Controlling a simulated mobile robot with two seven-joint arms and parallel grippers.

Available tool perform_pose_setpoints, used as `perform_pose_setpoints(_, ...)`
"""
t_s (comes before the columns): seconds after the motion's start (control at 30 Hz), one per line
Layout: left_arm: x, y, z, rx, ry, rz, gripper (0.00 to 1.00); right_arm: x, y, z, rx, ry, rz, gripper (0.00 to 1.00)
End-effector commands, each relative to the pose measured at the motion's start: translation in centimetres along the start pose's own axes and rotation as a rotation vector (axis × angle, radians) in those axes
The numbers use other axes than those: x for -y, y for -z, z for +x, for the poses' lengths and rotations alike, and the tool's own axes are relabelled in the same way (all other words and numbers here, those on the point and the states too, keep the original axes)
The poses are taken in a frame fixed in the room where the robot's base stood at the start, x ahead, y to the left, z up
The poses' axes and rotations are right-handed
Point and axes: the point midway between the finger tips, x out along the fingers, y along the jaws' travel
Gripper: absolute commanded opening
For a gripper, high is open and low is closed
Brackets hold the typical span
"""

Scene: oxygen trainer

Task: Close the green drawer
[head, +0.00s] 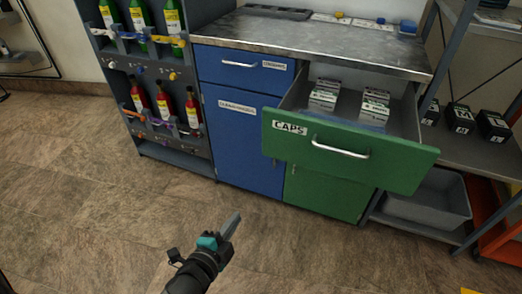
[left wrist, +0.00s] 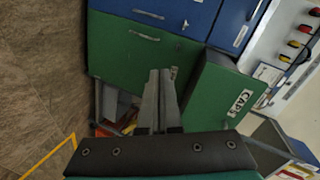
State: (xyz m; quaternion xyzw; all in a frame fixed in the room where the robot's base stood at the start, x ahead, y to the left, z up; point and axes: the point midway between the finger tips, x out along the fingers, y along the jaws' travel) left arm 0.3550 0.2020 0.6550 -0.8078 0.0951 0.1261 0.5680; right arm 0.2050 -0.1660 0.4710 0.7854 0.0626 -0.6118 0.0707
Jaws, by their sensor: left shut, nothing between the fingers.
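The green drawer (head: 352,151) stands pulled out from the cabinet in the head view, with a CAPS label and a silver bar handle (head: 340,148). Several small white boxes (head: 324,94) sit inside it. In the left wrist view its front (left wrist: 222,88) shows tilted, right of the fingers, with the CAPS label. My left gripper (head: 236,217) is shut and empty, over the floor in front of the cabinet, below and left of the drawer front and apart from it. Its fingers (left wrist: 160,76) are together in the left wrist view. My right gripper is not in view.
A blue drawer (head: 245,65) and blue door (head: 240,139) are closed at left; a green door (head: 327,191) is below the drawer. A bottle rack (head: 158,80) stands at left. A grey bin (head: 428,202) sits on a shelf at right. The floor (head: 100,225) in front is clear.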

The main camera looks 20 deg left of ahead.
Motion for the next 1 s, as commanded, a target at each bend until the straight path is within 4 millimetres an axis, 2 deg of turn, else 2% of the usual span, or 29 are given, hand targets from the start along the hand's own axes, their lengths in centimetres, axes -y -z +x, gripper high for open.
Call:
perform_pose_setpoints(0.1, 4.8, 1.8, -0.8, -0.045, 0.134, 0.146, 0.0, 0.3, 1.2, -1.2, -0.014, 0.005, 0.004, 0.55)
perform_pose_setpoints(0.2, 8.0, 3.1, -1.8, -0.065, 0.221, 0.245, 0.0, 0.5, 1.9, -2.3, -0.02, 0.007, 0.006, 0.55)
perform_pose_setpoints(0.3, 10.1, 3.9, -2.6, -0.074, 0.277, 0.312, 0.0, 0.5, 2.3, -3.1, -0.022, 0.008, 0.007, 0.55)
perform_pose_setpoints(0.43, 11.3, 4.4, -3.0, -0.077, 0.31, 0.348, 0.0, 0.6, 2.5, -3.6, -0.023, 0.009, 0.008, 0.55)
perform_pose_setpoints(0.57, 11.7, 4.6, -2.4, -0.08, 0.314, 0.352, 0.0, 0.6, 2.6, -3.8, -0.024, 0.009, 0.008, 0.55)
perform_pose_setpoints(1.0, 13.4, 5.3, 3.3, -0.08, 0.314, 0.351, 0.0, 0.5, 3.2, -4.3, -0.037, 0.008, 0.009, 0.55)
